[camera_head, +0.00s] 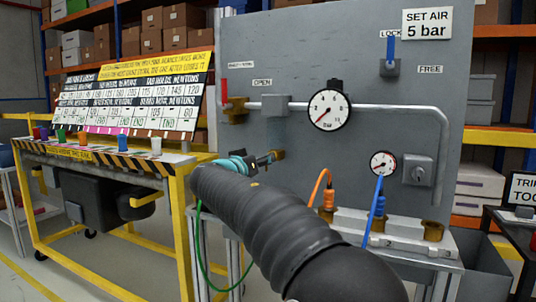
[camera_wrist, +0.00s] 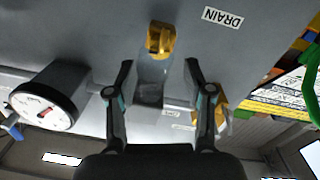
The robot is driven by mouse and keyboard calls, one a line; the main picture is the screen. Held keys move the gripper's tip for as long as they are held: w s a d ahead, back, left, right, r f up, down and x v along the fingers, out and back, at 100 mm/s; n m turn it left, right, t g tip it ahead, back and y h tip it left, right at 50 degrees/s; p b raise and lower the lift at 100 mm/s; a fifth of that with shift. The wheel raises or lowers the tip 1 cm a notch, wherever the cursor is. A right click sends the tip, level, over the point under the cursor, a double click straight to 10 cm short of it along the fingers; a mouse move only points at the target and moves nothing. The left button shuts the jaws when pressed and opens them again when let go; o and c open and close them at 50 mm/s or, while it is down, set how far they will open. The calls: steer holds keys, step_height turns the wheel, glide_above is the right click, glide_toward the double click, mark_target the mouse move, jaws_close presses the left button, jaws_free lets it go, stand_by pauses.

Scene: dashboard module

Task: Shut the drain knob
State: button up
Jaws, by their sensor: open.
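The drain knob (camera_wrist: 160,40) is a brass-yellow fitting on the grey panel, near the upside-down DRAIN label (camera_wrist: 223,17) in the wrist view. No contact with the knob is visible. In the head view my arm covers most of my gripper (camera_head: 263,160) and the panel below it.
The panel (camera_head: 290,60) carries a large gauge (camera_head: 329,110), a small gauge (camera_head: 383,164), a red lever (camera_head: 224,90), a blue lever (camera_head: 390,50) and a pipe. Orange (camera_head: 318,188) and blue (camera_head: 378,200) hoses rise below. A yellow-framed bench (camera_head: 180,200) stands left.

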steer(key=shift+p+x, duration=0.45)
steer(key=shift+x, duration=1.7)
jaws_close()
